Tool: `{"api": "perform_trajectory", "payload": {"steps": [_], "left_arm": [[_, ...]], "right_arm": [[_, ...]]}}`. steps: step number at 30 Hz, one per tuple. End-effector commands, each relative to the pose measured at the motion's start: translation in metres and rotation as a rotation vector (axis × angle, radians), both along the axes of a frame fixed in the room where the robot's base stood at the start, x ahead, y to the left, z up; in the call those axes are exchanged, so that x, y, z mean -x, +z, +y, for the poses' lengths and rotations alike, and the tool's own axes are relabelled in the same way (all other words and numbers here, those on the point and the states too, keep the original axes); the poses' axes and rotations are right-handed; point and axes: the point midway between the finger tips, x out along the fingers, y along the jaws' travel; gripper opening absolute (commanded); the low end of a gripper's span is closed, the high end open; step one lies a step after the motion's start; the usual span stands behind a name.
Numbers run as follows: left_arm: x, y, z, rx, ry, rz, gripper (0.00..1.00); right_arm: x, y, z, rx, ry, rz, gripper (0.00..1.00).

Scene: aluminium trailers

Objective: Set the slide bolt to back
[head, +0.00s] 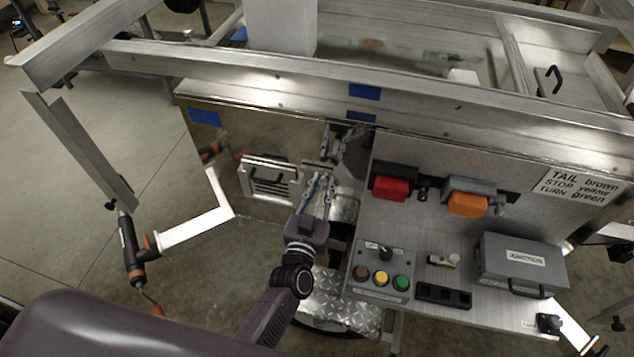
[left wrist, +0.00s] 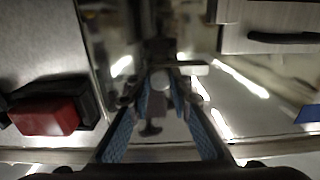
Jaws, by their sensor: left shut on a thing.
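My left gripper (head: 320,190) reaches forward to the shiny trailer panel in the head view. In the left wrist view its two blue-padded fingers (left wrist: 161,98) are closed around a small pale rounded knob (left wrist: 160,80), which appears to be part of the slide bolt. A narrow pale bar (left wrist: 197,70) shows just right of the knob. The rest of the bolt is dark and blurred behind the fingers, so I cannot tell its position along its track. My right gripper is not in view.
Right of my gripper are a red lamp (head: 391,188), an orange lamp (head: 467,203), a button box (head: 381,272) and a grey junction box (head: 521,263). A louvred vent with a handle (head: 270,180) is on the left. A metal frame rail (head: 300,82) runs above.

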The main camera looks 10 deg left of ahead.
Motion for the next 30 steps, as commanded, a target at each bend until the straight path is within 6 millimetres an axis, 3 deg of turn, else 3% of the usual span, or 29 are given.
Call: {"api": "perform_trajectory", "payload": {"steps": [1, 2, 6, 17, 20, 30], "left_arm": [[0.001, -0.001, -0.004, 0.002, -0.006, 0.004, 0.00], [0.001, -0.001, -0.004, 0.002, -0.007, 0.004, 0.22], [0.001, -0.001, -0.003, 0.002, -0.006, 0.004, 0.37], [0.005, -0.001, -0.001, 0.001, -0.003, 0.003, 0.37], [0.018, -0.002, -0.001, 0.001, -0.004, 0.004, 0.37], [0.088, -0.002, 0.001, 0.000, -0.005, 0.006, 0.37]], "right_arm": [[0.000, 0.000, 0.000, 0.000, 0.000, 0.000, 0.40], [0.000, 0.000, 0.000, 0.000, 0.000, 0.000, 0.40], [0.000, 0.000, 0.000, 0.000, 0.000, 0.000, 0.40], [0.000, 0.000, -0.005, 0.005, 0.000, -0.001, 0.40], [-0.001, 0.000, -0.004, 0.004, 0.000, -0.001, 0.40], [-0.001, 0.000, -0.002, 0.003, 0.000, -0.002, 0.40]]}}
